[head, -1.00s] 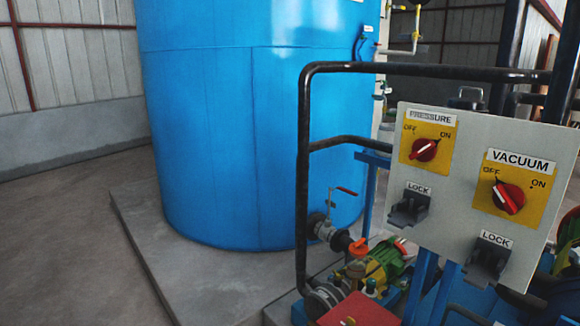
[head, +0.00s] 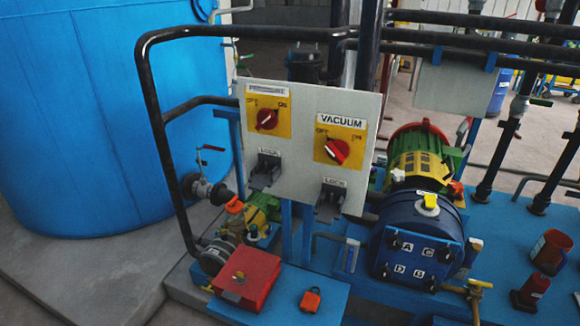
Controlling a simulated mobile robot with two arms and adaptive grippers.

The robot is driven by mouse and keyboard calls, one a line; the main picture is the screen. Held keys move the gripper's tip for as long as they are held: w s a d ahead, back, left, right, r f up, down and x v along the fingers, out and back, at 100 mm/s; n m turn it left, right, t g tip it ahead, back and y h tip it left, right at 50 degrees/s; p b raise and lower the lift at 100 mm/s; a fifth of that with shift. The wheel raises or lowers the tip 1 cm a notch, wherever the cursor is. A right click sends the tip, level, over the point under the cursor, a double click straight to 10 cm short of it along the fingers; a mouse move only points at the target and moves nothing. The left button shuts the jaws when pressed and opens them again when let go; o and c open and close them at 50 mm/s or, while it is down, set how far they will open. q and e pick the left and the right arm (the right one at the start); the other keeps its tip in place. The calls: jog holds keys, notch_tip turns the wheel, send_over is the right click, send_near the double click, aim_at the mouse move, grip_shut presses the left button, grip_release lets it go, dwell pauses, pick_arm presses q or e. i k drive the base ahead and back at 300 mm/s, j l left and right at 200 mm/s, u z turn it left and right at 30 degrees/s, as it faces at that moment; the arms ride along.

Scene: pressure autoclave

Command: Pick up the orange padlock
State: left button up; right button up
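The orange padlock (head: 310,300) lies on a blue platform (head: 280,311) low in the middle of the head view, just right of a red box (head: 246,278). It is small, with a dark mark on its face. Nothing covers it. Neither of my grippers shows in the head view.
A grey panel (head: 298,183) with pressure and vacuum knobs and two lock brackets stands behind the padlock. Dark pipes (head: 163,150) rise at its left. A blue pump (head: 420,240) and red cups (head: 551,252) stand to the right. A big blue tank (head: 100,120) fills the left.

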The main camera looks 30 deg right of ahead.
aim_at(311, 302)
jog(key=i, duration=0.2)
jog(key=i+z, duration=0.15)
jog(key=z, duration=0.2)
jog(key=i+j+z, duration=0.15)
jog(key=z, duration=0.25)
jog(key=i+j+z, duration=0.15)
jog(key=z, duration=0.2)
